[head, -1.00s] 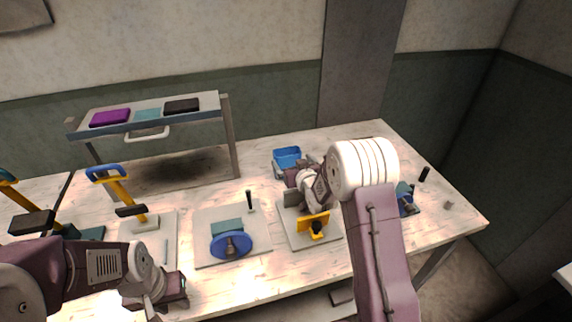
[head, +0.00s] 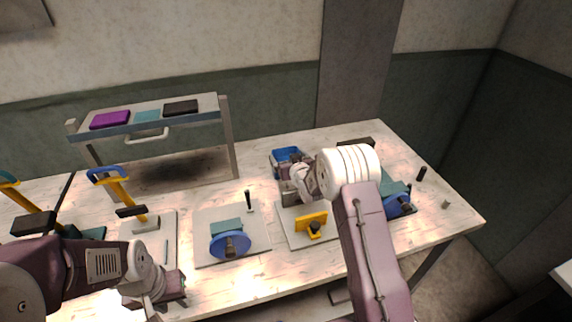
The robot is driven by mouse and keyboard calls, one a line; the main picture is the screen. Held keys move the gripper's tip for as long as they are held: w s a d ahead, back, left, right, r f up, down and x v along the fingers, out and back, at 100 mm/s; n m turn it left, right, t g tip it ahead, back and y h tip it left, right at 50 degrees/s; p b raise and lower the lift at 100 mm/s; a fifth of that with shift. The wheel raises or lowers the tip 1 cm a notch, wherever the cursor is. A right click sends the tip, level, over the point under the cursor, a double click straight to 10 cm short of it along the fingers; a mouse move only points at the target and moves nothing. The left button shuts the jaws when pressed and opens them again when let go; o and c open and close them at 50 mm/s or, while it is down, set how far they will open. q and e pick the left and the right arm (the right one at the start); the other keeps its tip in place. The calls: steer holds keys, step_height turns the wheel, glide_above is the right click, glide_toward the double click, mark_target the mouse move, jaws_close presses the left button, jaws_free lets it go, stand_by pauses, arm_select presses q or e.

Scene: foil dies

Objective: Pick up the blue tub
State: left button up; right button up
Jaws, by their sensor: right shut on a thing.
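The blue tub (head: 280,155) stands on the table behind my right arm. My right gripper (head: 290,172) is at the tub's front right side and hides part of it. Its jaws are shut on the tub, though the fingertips are mostly hidden by the wrist. I cannot tell whether the tub is clear of the tabletop. My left gripper (head: 168,298) is low at the table's front left, away from the tub. Its jaw gap does not show clearly.
Several presses stand on the table: one with a blue wheel (head: 231,244), one with a yellow plate (head: 311,221), one with a yellow column (head: 118,188). A shelf (head: 222,101) at the back left carries purple, teal and black blocks.

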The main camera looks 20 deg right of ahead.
arm_select(q)
steer(key=shift+f, duration=0.1)
arm_select(e)
step_height(320, 180, up, 10)
